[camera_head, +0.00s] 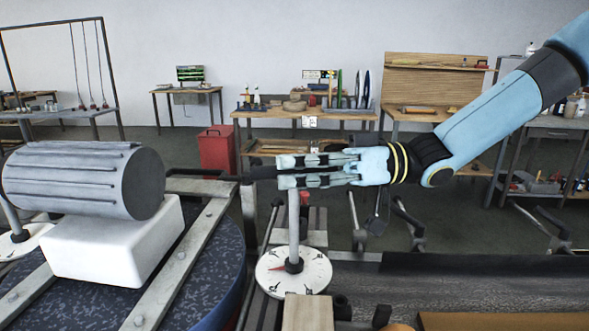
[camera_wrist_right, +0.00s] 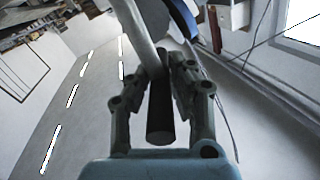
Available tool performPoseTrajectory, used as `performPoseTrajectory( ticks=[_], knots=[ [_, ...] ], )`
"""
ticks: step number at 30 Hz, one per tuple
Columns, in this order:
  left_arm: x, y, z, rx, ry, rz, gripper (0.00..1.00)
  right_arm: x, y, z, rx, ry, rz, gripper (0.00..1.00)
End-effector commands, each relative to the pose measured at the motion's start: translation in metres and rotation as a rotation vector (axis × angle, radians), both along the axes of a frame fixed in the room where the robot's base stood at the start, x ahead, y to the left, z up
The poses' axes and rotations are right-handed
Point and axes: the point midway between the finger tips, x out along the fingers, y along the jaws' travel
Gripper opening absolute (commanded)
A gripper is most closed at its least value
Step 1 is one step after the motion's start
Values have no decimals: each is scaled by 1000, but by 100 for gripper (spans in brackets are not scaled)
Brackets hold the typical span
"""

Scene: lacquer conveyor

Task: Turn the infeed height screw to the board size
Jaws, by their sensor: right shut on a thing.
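The infeed height screw shows in the head view as an upright pale rod (camera_head: 293,225) rising from a round white dial (camera_head: 310,277). The dial has dark marks and a red pointer (camera_head: 278,268); its reading is too small to tell. My right gripper (camera_head: 282,171) is level at the rod's top, reaching in from the right. In the wrist view, the right gripper's fingers (camera_wrist_right: 165,75) are shut on a dark cylindrical handle (camera_wrist_right: 160,112), beside a pale bar (camera_wrist_right: 138,38). The fingers partly hide the handle. My left gripper is not in view.
A ribbed grey roller (camera_head: 85,182) rests on a white block (camera_head: 110,243) at left, near metal rails (camera_head: 185,262). A wooden block (camera_head: 308,312) stands in front of the dial. A dark conveyor bed (camera_head: 450,285) extends right. A red bin (camera_head: 217,150) and workbenches stand behind.

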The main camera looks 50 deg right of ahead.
Motion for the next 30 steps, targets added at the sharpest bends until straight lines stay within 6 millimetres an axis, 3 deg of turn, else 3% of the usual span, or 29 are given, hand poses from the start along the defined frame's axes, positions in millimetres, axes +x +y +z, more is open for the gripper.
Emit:
performPoseTrajectory(
  ticks=[17,30],
  knots=[
    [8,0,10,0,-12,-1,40,0,0,4,8,-3,-76,0],
    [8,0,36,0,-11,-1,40,0,1,6,12,-3,-266,0]
  ],
)
